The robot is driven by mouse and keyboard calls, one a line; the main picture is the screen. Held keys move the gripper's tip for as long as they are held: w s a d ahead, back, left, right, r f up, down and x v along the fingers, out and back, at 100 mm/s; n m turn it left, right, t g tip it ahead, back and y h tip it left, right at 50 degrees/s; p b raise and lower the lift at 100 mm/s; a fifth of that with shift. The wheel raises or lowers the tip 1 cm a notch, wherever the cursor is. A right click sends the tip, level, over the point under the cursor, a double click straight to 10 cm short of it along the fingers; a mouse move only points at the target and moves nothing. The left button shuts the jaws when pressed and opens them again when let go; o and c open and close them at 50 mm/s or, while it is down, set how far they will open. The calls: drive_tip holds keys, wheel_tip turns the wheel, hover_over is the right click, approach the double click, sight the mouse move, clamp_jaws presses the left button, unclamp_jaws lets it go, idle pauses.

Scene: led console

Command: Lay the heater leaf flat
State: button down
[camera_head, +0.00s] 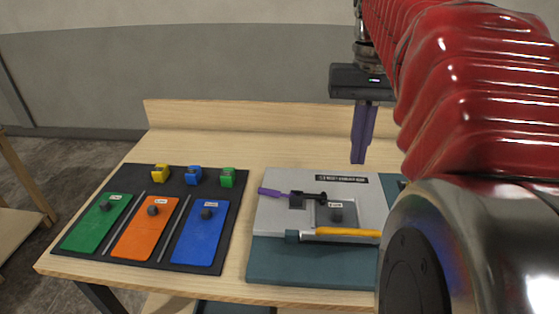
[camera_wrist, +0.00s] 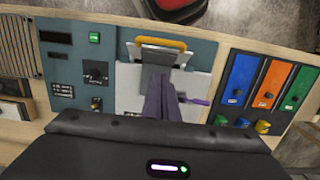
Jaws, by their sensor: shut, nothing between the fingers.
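My gripper (camera_head: 358,160) is shut and empty, its purple fingers pointing down above the back right part of the light grey panel (camera_head: 280,217). In the wrist view its fingertips (camera_wrist: 160,78) cover part of that panel. A yellow-orange handle bar (camera_head: 348,233) lies along the panel's front edge, and in the wrist view the handle (camera_wrist: 161,43) sits at the edge of a darker grey plate (camera_wrist: 152,55). This handled plate looks like the heater leaf; I cannot tell its tilt.
Left of the panel is a black board (camera_head: 236,203) with green (camera_head: 98,222), orange (camera_head: 147,228) and blue (camera_head: 201,236) plates, and yellow, blue and green blocks behind them. The teal console (camera_wrist: 72,70) has a green button (camera_wrist: 94,38). My red arm hides the right side.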

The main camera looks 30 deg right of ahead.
drive_tip(key=f, duration=0.4)
drive_tip(key=s+a+f, duration=0.1)
drive_tip(key=f, duration=0.3)
drive_tip(key=s+f, duration=0.1)
drive_tip(key=f, duration=0.3)
drive_tip(key=shift+s+a, duration=0.25)
drive_tip(key=shift+a, duration=0.15)
drive_tip(key=shift+s+a+f, duration=0.2)
drive_tip(key=shift+s+f, duration=0.05)
drive_tip(key=shift+s, duration=0.05)
drive_tip(key=shift+a, duration=0.2)
drive_tip(key=shift+d, duration=0.15)
drive_tip(key=shift+f, duration=0.1)
